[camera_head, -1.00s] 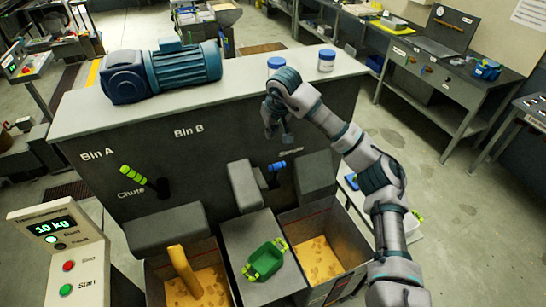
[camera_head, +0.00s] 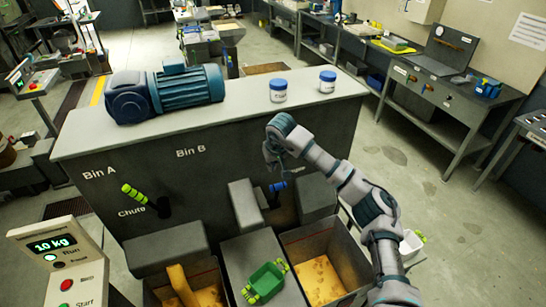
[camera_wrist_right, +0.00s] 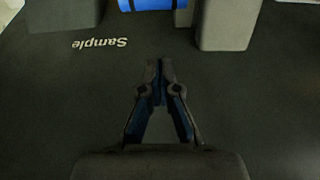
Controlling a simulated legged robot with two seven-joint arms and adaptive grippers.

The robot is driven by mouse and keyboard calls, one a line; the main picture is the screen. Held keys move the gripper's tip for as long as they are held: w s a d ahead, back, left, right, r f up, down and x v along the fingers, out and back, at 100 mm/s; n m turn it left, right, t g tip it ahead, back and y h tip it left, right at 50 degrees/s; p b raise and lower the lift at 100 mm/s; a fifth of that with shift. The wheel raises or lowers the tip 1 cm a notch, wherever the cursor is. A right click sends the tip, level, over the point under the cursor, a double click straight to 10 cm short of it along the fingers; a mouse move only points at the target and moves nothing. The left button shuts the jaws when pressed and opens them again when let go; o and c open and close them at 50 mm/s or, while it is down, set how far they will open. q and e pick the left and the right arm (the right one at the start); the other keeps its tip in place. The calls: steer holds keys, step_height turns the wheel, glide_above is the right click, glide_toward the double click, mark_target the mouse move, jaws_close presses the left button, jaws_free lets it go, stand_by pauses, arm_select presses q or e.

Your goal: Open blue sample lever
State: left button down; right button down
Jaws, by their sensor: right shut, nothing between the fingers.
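The blue sample lever (camera_head: 278,187) sticks out from the dark front panel of the machine, right of the green chute lever (camera_head: 134,194). In the right wrist view the blue lever (camera_wrist_right: 150,4) shows at the top edge, beside the "Sample" label. My right gripper (camera_head: 277,172) is just above the blue lever in the head view, partly hidden by its own wrist. In the right wrist view my right gripper (camera_wrist_right: 161,66) is shut with its fingertips together and empty, apart from the lever. My left gripper does not show.
Grey blocks (camera_head: 245,206) stand out from the panel beside the lever. Two blue-lidded jars (camera_head: 278,91) and a motor (camera_head: 165,93) stand on the machine top.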

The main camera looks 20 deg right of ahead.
mark_target(277, 194)
steer(key=s+f, duration=0.2)
steer(key=s, duration=0.1)
steer(key=shift+s+d+f+p, duration=0.1)
steer(key=shift+s+f+p, duration=0.1)
steer(key=shift+f+p, duration=0.1)
steer(key=shift+a, duration=0.2)
